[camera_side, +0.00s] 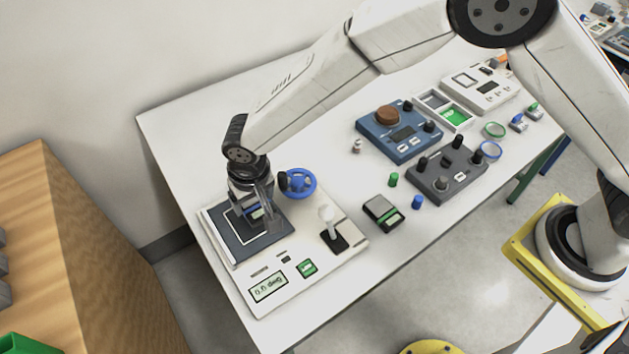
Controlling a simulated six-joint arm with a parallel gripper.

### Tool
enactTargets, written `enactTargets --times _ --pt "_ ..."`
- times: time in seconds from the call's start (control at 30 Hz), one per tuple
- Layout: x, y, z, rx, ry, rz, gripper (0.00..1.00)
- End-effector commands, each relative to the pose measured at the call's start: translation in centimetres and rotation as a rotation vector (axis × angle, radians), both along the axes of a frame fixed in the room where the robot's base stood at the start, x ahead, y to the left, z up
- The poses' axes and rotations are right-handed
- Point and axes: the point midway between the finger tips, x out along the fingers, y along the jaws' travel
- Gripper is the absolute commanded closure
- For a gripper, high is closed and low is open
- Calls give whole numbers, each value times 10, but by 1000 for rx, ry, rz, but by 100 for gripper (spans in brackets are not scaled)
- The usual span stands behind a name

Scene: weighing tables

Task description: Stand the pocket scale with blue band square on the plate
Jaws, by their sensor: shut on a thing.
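My gripper (259,213) points down over the dark plate (276,234) of the white weighing device at the left of the table. It is shut on the pocket scale with blue band (254,212), a small part of which shows between and behind the fingers. The plate has a white square outline on it. Most of the scale is hidden by the gripper, and I cannot tell whether it touches the plate or sits square to it.
On the same device are a blue handwheel (300,183), a white-knobbed lever (328,219), a display (268,287) and a green button (306,268). A pocket scale with green band (383,212) lies to the right. Blue (400,133) and dark grey (446,173) control boxes stand farther right.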

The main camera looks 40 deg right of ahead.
Motion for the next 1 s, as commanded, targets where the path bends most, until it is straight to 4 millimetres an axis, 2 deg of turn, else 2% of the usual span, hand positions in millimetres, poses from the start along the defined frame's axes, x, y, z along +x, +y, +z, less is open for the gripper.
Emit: enactTargets --times 0.13,0.3,0.73,1.0 --pt "11 6 -16 0 0 0 89" --pt "19 12 -26 0 -1 0 89" --pt "24 15 -34 0 0 0 89" --pt "26 16 -60 1 1 0 89"
